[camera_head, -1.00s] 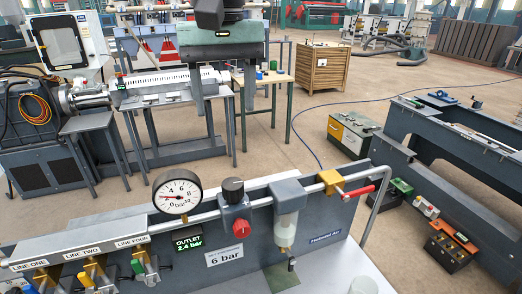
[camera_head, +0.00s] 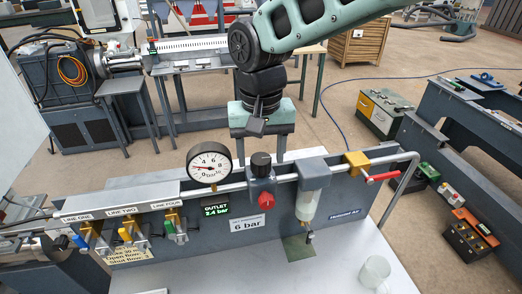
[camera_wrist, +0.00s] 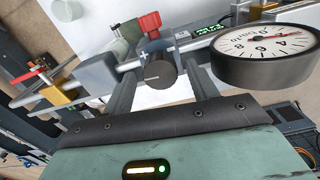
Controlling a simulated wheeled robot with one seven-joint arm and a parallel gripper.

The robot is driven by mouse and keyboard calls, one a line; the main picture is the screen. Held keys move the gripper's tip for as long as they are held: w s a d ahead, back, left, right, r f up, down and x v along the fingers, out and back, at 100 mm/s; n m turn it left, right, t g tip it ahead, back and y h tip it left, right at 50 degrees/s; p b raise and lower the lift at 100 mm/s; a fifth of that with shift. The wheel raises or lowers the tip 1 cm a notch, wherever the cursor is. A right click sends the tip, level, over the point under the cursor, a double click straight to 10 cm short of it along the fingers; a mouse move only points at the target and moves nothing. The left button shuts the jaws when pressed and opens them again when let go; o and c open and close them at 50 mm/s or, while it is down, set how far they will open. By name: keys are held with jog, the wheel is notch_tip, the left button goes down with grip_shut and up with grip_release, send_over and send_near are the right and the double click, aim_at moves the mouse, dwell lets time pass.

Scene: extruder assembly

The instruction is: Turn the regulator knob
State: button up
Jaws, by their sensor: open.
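The regulator (camera_head: 263,187) sits on a pipe rail, with a round black knob (camera_head: 261,159) on top and a red cap on its front. In the wrist view the knob (camera_wrist: 159,72) faces me and carries a pale line. My gripper (camera_head: 261,153) points down, its two fingers spread. In the wrist view the fingers (camera_wrist: 160,82) stand left and right of the knob, with gaps showing; I see no grip on it. A dial gauge (camera_head: 210,163) stands left of the regulator, its red needle low on the scale. The outlet display (camera_head: 215,210) reads 2.4 bar.
A sign (camera_head: 247,225) below the regulator reads 6 bar. A filter bowl (camera_head: 308,195) and a yellow valve with a red handle (camera_head: 383,176) are to the right. Several line valves (camera_head: 128,231) are to the left. The gauge (camera_wrist: 265,50) is close to my gripper's right side.

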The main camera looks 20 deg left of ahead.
jog(key=shift+f, duration=0.65)
jog(key=c, duration=1)
